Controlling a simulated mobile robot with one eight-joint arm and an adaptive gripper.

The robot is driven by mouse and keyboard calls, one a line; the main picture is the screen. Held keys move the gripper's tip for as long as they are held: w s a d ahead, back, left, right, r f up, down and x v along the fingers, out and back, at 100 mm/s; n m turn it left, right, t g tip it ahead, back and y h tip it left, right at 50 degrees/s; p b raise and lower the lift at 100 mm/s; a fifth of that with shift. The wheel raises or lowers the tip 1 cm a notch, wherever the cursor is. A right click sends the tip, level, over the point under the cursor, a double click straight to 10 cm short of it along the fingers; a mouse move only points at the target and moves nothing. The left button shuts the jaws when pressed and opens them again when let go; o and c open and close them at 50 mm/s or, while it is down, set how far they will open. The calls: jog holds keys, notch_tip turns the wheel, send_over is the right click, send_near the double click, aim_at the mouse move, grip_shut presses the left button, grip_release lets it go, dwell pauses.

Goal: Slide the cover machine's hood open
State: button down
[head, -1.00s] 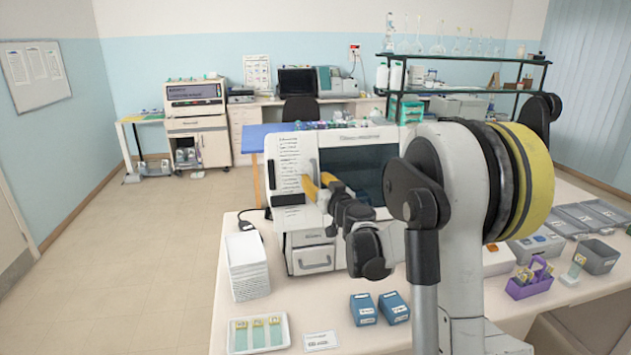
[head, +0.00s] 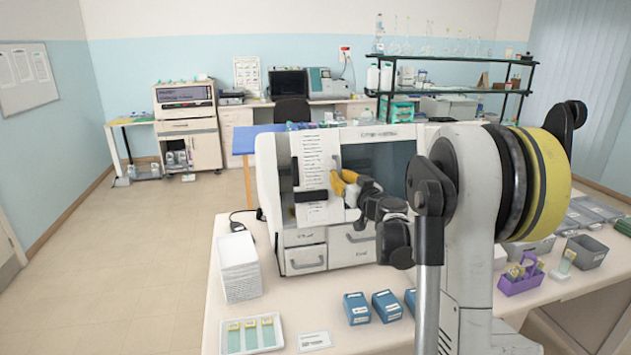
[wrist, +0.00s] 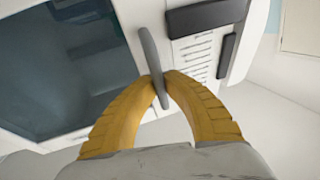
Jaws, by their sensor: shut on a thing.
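The cover machine (head: 262,185) is a white box on the bench, with a dark window at right. Its hood (head: 318,160) is the front panel with a printed list; it sits right of the machine's left edge, and a strip with a dark bar shows beside it. My gripper (head: 343,183) has yellow fingers at the hood's right part. In the wrist view my gripper (wrist: 160,78) is shut on a thin grey bar handle (wrist: 150,48), with the dark window (wrist: 60,65) to the left and the printed list to the right. The inside of the machine is hidden.
Two drawers sit below the hood. A white stack (head: 239,268), a tray of slides (head: 252,334) and blue boxes (head: 357,308) stand on the bench in front. A purple rack (head: 520,280) and a grey bin (head: 586,254) stand at right. The floor at left is clear.

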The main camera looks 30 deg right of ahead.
aim_at(408, 163)
jog(key=s+d, duration=0.2)
jog(key=d, duration=0.6)
jog(key=s+d, duration=0.2)
jog(key=d, duration=0.6)
jog(key=s+d+b, duration=0.1)
jog(key=s+d, duration=0.2)
jog(key=d, duration=0.5)
jog(key=shift+s+d, duration=0.1)
jog(key=shift+d, duration=0.3)
jog(key=c, duration=1.5)
grip_release()
jog(key=shift+o, duration=0.2)
jog(key=s+a, duration=0.1)
jog(key=s, duration=1.1)
jog(key=shift+a, duration=0.1)
